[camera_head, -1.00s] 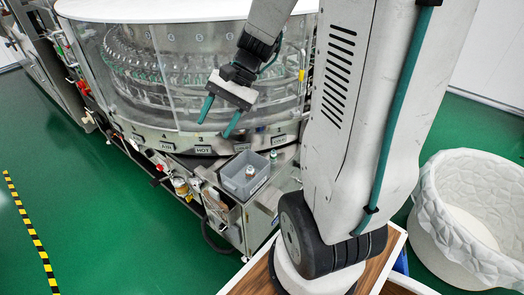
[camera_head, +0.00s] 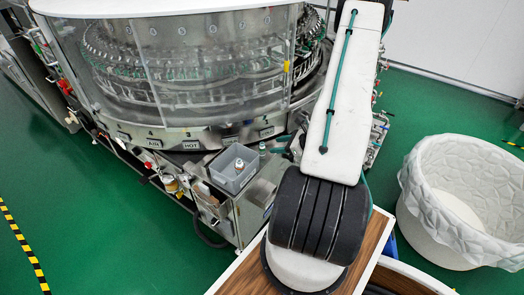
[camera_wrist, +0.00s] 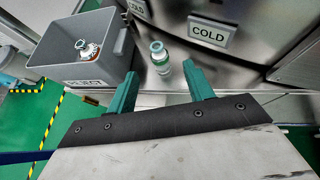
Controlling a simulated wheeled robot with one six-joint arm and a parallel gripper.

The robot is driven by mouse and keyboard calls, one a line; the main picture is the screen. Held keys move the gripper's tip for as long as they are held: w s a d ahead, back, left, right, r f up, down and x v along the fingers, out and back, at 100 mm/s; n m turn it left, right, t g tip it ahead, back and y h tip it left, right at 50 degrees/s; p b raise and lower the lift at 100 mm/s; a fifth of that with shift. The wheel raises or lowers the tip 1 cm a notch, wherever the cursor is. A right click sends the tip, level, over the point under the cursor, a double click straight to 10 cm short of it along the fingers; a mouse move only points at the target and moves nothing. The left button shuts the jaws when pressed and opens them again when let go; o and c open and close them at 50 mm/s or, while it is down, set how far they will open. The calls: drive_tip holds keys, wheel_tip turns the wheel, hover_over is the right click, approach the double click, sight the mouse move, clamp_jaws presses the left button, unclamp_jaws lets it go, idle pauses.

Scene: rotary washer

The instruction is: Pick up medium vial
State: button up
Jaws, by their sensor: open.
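A small vial with a green-and-white cap (camera_wrist: 160,56) stands upright on the metal ledge in the wrist view. It also shows in the head view (camera_head: 262,148), just right of the grey bin. Another vial (camera_wrist: 88,49), with a white and orange-brown top, is inside the grey bin (camera_wrist: 50,72). The frames do not settle which is the medium vial. My gripper (camera_wrist: 162,86) is open and empty, its two green fingers apart. The ledge vial is beyond the fingertips, in line with the gap between them.
The grey bin (camera_head: 224,184) stands left of the ledge vial. The round washer (camera_head: 180,80) with clear panels rises behind. A COLD label (camera_wrist: 208,34) is on its wall, close to the right finger. A white basket (camera_head: 455,190) stands on the green floor at right.

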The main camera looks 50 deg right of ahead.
sight(262, 149)
drive_tip(key=x, duration=0.7)
drive_tip(key=shift+f, duration=0.3)
drive_tip(key=c, duration=1.1)
drive_tip(key=shift+r, duration=0.1)
